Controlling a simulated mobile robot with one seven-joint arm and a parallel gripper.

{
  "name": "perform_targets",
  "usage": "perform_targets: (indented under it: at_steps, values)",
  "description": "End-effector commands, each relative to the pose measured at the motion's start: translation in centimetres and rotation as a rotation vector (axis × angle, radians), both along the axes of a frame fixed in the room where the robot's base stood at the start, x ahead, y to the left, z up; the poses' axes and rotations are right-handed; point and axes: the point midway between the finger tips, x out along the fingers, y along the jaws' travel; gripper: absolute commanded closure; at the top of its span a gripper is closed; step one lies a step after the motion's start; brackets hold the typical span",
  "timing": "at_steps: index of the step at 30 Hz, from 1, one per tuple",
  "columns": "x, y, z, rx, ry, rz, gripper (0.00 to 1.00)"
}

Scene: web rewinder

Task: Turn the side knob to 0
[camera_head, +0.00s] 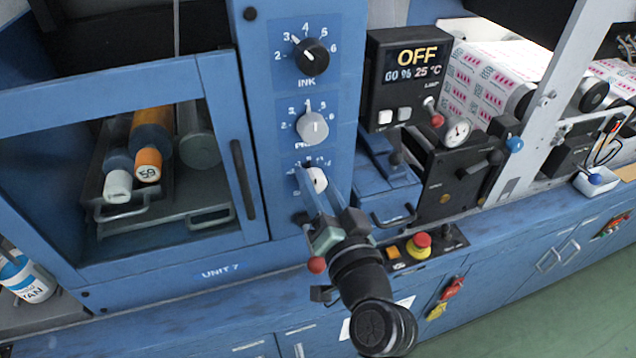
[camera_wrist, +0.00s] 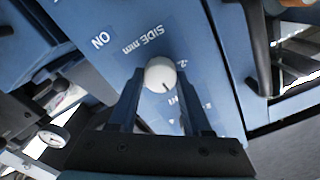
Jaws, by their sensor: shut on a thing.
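The side knob (camera_head: 316,177) is the lowest of three dials on the blue column, round and white. In the wrist view the knob (camera_wrist: 160,74) sits between the two fingers, with a dark pointer line toward the lower right of its face. The label "SIDE mm" (camera_wrist: 142,40) appears upside down above it, with "-2" at its right. The 0 mark cannot be made out. My gripper (camera_head: 313,187) reaches up from the lower right and is shut on the knob; its fingers hide part of the scale.
Above are a grey knob (camera_head: 313,127) and a black INK knob (camera_head: 312,56). A display box reading OFF (camera_head: 410,75) stands to the right. A red-and-yellow emergency button (camera_head: 419,243) and a red ball lever (camera_head: 317,265) lie close to my gripper.

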Motion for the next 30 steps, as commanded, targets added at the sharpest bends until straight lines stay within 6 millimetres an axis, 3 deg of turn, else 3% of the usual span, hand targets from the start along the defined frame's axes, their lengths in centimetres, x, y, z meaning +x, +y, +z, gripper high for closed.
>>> perform_targets:
  at_steps: [17,18,23,30]
  values:
    - [-0.01,-0.06,-0.09,0.044,0.016,-0.002,1.0]
    - [-0.01,-0.06,-0.09,0.045,0.015,-0.001,0.5]
    - [0.0,-0.05,-0.07,0.044,0.015,-0.001,0.21]
    - [0.0,-0.02,-0.04,0.044,0.015,-0.001,0.21]
